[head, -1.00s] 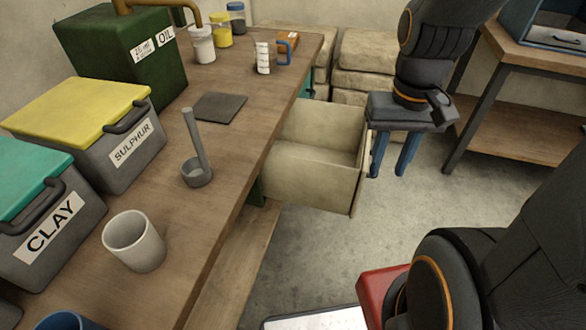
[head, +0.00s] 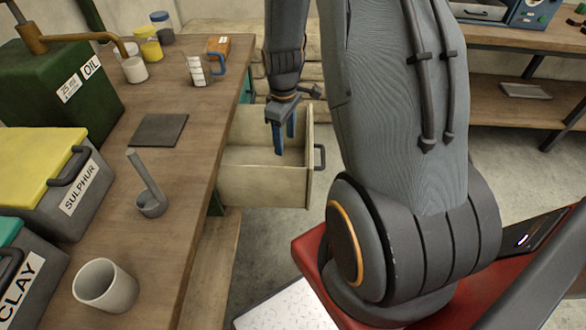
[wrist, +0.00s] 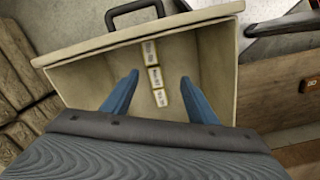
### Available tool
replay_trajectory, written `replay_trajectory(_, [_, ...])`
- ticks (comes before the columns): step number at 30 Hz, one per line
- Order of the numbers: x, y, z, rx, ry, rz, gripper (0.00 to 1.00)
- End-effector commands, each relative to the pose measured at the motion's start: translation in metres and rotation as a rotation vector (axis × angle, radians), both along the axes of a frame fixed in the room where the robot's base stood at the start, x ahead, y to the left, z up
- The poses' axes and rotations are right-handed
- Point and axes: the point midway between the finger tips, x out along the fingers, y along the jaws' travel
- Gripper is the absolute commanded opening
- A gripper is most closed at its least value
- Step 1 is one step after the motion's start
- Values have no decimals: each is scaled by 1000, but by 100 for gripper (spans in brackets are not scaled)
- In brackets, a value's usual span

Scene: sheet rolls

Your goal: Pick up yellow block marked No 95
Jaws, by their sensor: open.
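My gripper (head: 284,146) is above the open drawer (head: 262,187), its two blue fingers apart and pointing down, with nothing between them. In the wrist view, the gripper (wrist: 160,77) hangs over the drawer. Three small yellowish blocks with pale labels lie in a row on the drawer floor: a far one (wrist: 150,52), a middle one (wrist: 155,78) and a near one (wrist: 161,101). They show between the fingers but well below them. The label numbers are too small to read surely, so I cannot tell which is No 95. The head view does not show the blocks.
The drawer's walls and handle (wrist: 135,12) surround the blocks. The workbench (head: 190,105) beside it holds a grey slate (head: 159,130), a ladle-like cup (head: 151,204), a white cup (head: 105,286) and a measuring jug (head: 198,70). Sacks stand behind the drawer.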

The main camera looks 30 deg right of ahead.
Motion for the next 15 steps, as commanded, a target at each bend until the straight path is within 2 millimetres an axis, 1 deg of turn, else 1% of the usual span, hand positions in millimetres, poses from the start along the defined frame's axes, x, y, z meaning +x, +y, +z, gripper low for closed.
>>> replay_trajectory(1, [2, -5, -14, 2, 6, 50, 53])
replay_trajectory(3, [7, -11, -32, 2, 6, 123, 53])
replay_trajectory(6, [12, -17, -56, 2, 4, 209, 53])
replay_trajectory(9, [15, -21, -72, 2, 3, 269, 53])
replay_trajectory(15, [16, -25, -89, 1, 1, 319, 53])
